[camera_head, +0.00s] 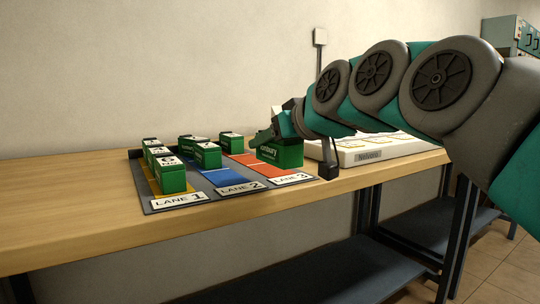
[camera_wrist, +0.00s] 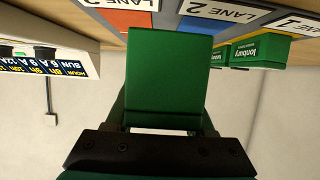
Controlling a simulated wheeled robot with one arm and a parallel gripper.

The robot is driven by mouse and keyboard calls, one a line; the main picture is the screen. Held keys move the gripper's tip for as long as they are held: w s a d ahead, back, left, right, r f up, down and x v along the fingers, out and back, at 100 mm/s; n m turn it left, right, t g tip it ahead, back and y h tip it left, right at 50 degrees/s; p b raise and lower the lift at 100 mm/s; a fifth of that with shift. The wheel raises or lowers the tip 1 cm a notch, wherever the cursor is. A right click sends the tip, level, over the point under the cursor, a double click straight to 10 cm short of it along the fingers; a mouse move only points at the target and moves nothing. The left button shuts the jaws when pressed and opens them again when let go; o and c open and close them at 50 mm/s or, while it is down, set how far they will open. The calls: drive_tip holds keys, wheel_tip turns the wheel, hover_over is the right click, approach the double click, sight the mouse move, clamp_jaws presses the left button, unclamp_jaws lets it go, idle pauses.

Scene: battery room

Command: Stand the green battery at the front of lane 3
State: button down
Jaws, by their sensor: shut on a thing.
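My gripper (camera_head: 283,128) is shut on a green battery (camera_head: 281,152). In the head view the battery is upright at the right side of lane 3, above or on the right part of the orange lane 3 strip (camera_head: 252,160); I cannot tell whether it touches. In the wrist view the held battery (camera_wrist: 170,75) fills the middle, in front of my gripper (camera_wrist: 165,128). The LANE 3 label (camera_head: 290,179) is at the front of that lane. Another green battery (camera_head: 231,142) stands at the back of lane 3.
Several green batteries stand in lane 1 (camera_head: 172,177) and lane 2 (camera_head: 207,155) to the left. A white charger-like unit (camera_head: 370,150) sits close on the right. The wooden bench (camera_head: 70,215) is clear at the left and front.

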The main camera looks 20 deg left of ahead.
hover_over(265, 166)
drive_tip(key=s, duration=0.2)
drive_tip(key=shift+d+f, duration=0.45)
drive_tip(key=shift+w+a+r, duration=0.1)
drive_tip(key=shift+w+a, duration=0.05)
drive_tip(key=shift+w, duration=0.15)
drive_tip(key=shift+w+a+f, duration=0.2)
drive_tip(key=shift+w+a, duration=0.1)
drive_tip(key=shift+w, duration=0.3)
drive_tip(key=shift+f, duration=1.65)
drive_tip(key=shift+f, duration=0.1)
drive_tip(key=shift+f, duration=0.15)
drive_tip(key=shift+c, duration=1.3)
unclamp_jaws()
